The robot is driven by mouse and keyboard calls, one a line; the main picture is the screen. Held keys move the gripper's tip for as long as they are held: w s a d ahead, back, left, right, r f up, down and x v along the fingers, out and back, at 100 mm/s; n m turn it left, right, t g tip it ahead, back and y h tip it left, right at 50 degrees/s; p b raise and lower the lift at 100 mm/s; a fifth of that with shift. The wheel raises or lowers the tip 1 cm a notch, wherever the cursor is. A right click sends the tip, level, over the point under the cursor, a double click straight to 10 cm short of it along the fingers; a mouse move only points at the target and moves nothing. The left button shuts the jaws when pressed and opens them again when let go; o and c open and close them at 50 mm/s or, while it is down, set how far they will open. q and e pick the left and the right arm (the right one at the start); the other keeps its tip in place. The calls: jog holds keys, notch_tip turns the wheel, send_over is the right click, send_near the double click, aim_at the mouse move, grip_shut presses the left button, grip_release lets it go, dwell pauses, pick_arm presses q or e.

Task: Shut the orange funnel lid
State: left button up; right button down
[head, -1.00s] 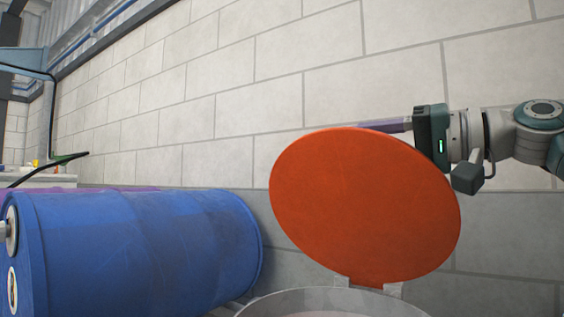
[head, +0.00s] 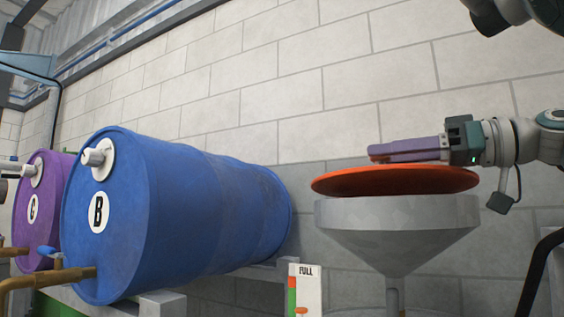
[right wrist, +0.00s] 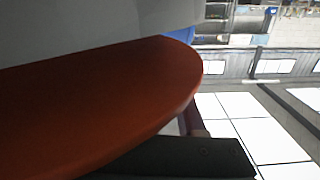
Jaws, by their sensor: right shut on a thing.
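The orange funnel lid (head: 395,182) is nearly level over the grey funnel (head: 397,225). A narrow gap shows between the lid and the funnel rim, so I cannot tell if they touch. My right gripper (head: 376,154) reaches in from the right with its purple fingers along the lid's upper side. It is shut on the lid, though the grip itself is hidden. In the right wrist view the lid (right wrist: 95,105) fills the left, with the grey funnel (right wrist: 90,30) beside it. My left gripper is not in view.
A blue drum (head: 185,210) marked B lies left of the funnel, with a purple drum (head: 38,210) beyond it. A level gauge (head: 306,290) marked FULL stands between the blue drum and the funnel. A block wall (head: 300,85) stands behind.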

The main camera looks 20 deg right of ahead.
aim_at(391, 176)
jog(key=shift+f+n+b, duration=0.4)
jog(key=shift+f+b, duration=0.05)
jog(key=shift+f, duration=0.3)
jog(key=shift+f+b, duration=0.35)
jog(key=shift+b, duration=0.05)
jog(key=shift+s+a+f+n+b, duration=0.15)
jog(key=shift+a+f+n+b, duration=0.05)
jog(key=shift+f+n+b, duration=0.25)
jog(key=shift+f, duration=0.1)
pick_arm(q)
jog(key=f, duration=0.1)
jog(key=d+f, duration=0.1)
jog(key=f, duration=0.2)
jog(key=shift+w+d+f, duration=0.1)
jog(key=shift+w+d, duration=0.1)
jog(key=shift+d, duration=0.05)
pick_arm(e)
jog(key=shift+f, duration=0.15)
jog(key=c, duration=0.5)
grip_release()
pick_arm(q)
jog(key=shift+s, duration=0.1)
